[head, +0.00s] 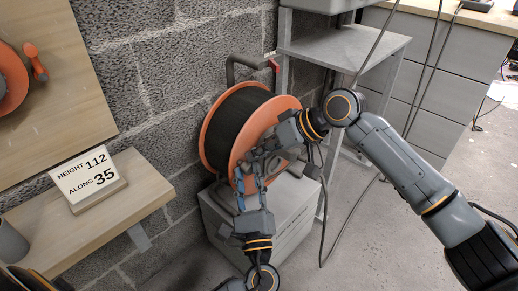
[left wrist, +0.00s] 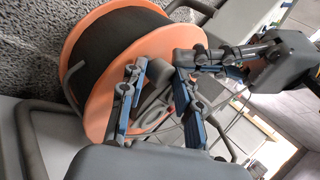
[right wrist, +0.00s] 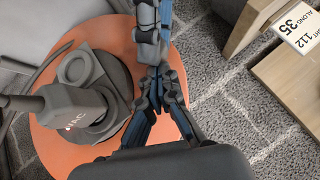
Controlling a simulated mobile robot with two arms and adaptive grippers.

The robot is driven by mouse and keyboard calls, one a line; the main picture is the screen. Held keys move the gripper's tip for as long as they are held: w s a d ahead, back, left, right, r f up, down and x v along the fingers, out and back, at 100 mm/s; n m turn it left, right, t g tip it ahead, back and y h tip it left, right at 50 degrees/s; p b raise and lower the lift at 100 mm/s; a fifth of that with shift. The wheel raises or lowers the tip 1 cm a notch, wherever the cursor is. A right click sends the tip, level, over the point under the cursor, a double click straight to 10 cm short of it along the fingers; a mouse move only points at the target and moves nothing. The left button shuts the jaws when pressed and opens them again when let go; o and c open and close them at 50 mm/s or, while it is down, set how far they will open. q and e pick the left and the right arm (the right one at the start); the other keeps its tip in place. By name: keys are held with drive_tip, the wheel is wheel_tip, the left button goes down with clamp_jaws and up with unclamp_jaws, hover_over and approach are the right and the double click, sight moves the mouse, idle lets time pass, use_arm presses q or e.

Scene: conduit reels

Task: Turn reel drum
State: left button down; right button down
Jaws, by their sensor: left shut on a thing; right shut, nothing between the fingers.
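The reel drum has orange flanges (head: 283,108) around a dark wound cable (head: 232,125) and stands on a grey box by the block wall. Its orange face also shows in the left wrist view (left wrist: 98,105) and, close up, in the right wrist view (right wrist: 60,150), with a grey hub and a plug. My left gripper (head: 247,175) reaches up from below to the front flange. Its fingers are apart around a part of the drum; which part is hard to see. My right gripper (head: 257,157) comes in from the right, fingers shut and empty, very near the left fingers.
The grey box (head: 225,222) is under the reel. A dark frame handle (head: 230,68) rises behind it. A wooden shelf (head: 140,200) with a number sign (head: 88,177) is at left. A grey trolley (head: 345,45) and hanging cables stand at right, with open floor in front.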

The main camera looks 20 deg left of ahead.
use_arm(q)
drive_tip(key=shift+r, duration=0.15)
use_arm(e)
drive_tip(key=shift+s+a+f, duration=0.1)
drive_tip(key=shift+s+f, duration=0.4)
drive_tip(key=shift+f, duration=0.4)
use_arm(q)
drive_tip(key=c, duration=1.2)
unclamp_jaws()
